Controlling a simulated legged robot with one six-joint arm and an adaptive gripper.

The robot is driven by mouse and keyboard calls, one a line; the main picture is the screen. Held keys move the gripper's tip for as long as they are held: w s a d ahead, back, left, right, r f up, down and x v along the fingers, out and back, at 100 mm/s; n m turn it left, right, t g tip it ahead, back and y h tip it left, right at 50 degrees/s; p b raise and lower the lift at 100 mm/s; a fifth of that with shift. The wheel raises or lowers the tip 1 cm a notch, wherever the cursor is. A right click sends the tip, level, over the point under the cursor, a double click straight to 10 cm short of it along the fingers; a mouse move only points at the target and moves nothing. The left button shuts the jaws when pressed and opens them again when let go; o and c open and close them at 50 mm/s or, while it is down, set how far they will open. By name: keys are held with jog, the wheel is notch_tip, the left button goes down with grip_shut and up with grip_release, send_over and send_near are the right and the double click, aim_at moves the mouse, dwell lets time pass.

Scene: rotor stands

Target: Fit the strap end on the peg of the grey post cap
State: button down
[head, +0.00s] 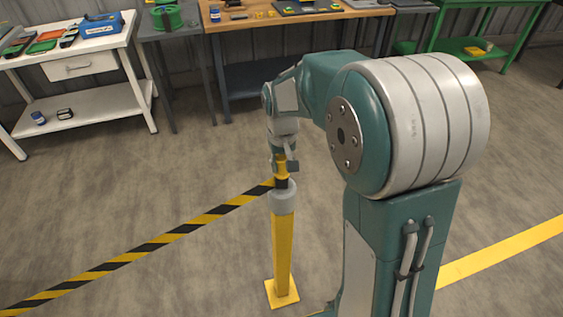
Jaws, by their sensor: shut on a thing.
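A yellow post (283,245) stands on a square yellow foot on the floor, with a grey cap (283,199) on top. A yellow-and-black striped strap (187,229) runs from the lower left up to the cap. Its strap end (281,169), yellow with a dark part below, is upright just above the cap. My gripper (284,163) points down over the post and is shut on the strap end. The peg is hidden, and I cannot tell whether the strap end touches the cap.
A white table (85,42) with tools stands at the back left. A wooden-topped workbench (290,17) is behind my arm, and a green table (475,50) is at the back right. A yellow floor line (505,250) crosses at right. The floor around the post is clear.

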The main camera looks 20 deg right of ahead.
jog(key=shift+c, duration=1.5)
grip_release()
notch_tip(320, 180, up, 12)
jog(key=shift+f, duration=0.1)
jog(key=s+r+t, duration=0.1)
jog(key=s+t, duration=0.4)
jog(key=s, duration=1.6)
jog(key=shift+t, duration=0.3)
jog(key=shift+c, duration=1.3)
jog(key=shift+w+a, duration=0.1)
jog(key=shift+c, duration=0.2)
